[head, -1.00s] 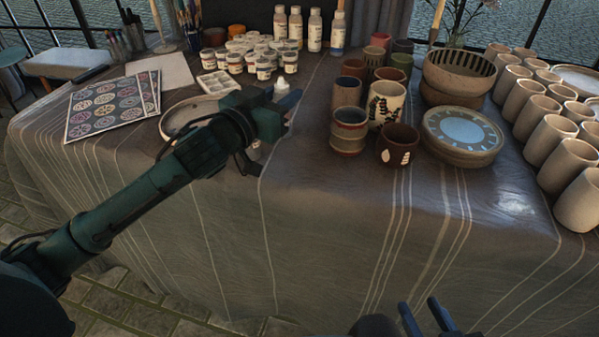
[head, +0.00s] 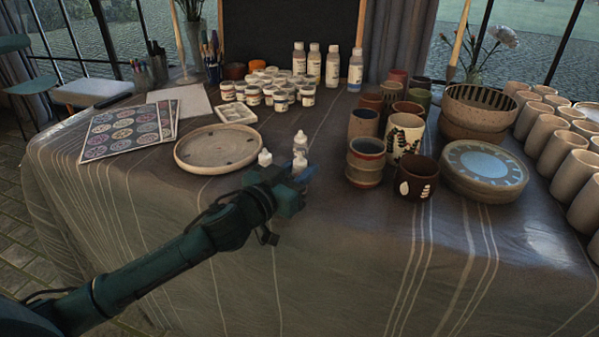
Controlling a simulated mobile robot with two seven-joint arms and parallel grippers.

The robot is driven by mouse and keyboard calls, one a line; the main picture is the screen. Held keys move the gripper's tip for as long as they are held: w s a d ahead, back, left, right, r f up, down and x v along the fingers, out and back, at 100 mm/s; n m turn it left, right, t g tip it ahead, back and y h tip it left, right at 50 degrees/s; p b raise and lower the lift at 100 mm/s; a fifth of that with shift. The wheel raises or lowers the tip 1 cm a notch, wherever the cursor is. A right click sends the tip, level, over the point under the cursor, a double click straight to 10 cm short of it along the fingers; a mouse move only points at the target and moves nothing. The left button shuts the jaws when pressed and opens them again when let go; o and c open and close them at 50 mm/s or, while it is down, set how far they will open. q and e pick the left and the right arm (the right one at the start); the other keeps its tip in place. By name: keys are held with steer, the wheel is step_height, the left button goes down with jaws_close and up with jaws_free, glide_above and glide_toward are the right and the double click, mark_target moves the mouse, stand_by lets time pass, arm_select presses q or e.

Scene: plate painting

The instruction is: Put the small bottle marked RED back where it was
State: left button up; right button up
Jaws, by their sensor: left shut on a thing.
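My left gripper (head: 297,189) is shut on a small bottle with a white cap (head: 299,163), low over the near-middle part of the table. The fingers hide most of its body and any label. Two more small white-capped bottles show close by: one (head: 300,143) just behind the held one, and one (head: 265,157) to its left, partly hidden by the gripper. I cannot read a RED mark on any of them. Whether the held bottle touches the table cannot be told. My right gripper is out of view.
A round plate (head: 182,157) lies left of the gripper, with a white palette (head: 236,111) behind it. Paint jars (head: 270,95) and several tall bottles (head: 332,66) stand at the back. Cups (head: 364,163) and stacked bowls (head: 484,178) stand right. The cloth in front is clear.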

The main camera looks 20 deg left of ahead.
arm_select(q)
steer(key=shift+o, duration=1.2)
steer(key=shift+f, duration=0.15)
steer(key=o, duration=0.5)
steer(key=shift+c, duration=0.2)
steer(key=shift+r, duration=0.25)
steer(key=v, duration=1.2)
steer(key=s+d+f+g, duration=0.1)
steer(key=s+d+f, duration=0.3)
steer(key=s+f, duration=0.2)
steer(key=s+d+f+m+g, duration=0.1)
steer(key=s+d+f+g, duration=0.1)
steer(key=s+d+f, duration=0.2)
steer(key=s+f, duration=0.2)
steer(key=s, duration=0.1)
steer(key=shift+d+y, duration=0.2)
steer(key=shift+y, duration=0.2)
